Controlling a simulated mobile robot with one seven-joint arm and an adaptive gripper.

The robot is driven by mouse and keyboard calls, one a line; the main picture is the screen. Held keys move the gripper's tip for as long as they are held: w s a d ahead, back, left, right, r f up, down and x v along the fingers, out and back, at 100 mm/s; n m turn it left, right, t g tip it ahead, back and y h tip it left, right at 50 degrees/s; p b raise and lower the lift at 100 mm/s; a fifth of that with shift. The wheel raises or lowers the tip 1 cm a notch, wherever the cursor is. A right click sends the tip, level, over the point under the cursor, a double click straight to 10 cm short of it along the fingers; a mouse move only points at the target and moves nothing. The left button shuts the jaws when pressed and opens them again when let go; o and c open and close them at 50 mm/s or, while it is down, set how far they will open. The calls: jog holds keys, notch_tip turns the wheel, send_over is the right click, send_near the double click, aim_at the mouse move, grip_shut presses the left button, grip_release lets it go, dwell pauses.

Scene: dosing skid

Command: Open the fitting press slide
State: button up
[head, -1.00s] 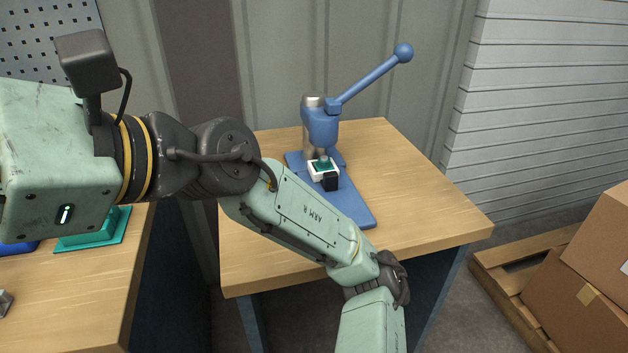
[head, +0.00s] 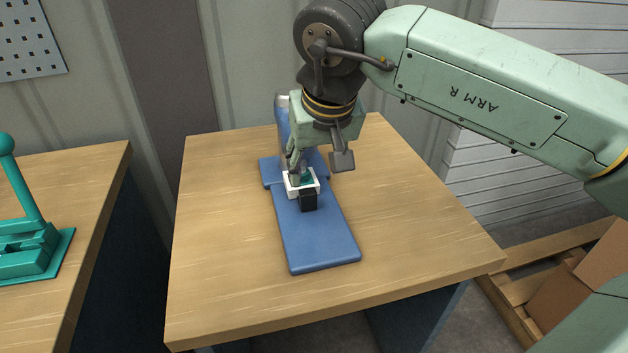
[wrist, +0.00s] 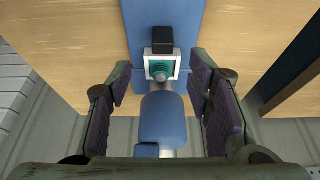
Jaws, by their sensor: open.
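The blue fitting press (head: 318,240) stands on the wooden table; its upper part and lever are largely hidden behind my arm in the head view. Its slide is a white square holder (head: 291,189) with a teal round fitting (head: 307,180) in it and a black block (head: 308,201) at the front. In the wrist view the holder (wrist: 149,66), fitting (wrist: 160,70) and black block (wrist: 162,40) lie beyond the blue press head (wrist: 163,118). My gripper (head: 295,168) points down over the press. Its jaws (wrist: 161,76) are open and empty, one to each side of the holder; I see no contact.
The wooden table (head: 230,270) is clear around the press. A second table at the left carries a teal device with a lever (head: 30,240). Cardboard boxes (head: 575,300) on a wooden pallet (head: 525,288) stand at the lower right. A corrugated wall is behind.

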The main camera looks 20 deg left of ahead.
aim_at(309, 194)
jog(key=p+x, duration=0.1)
jog(key=x, duration=0.9)
jog(key=shift+s+a+f, duration=0.15)
jog(key=shift+a+f, duration=0.05)
jog(key=shift+c, duration=0.4)
grip_shut()
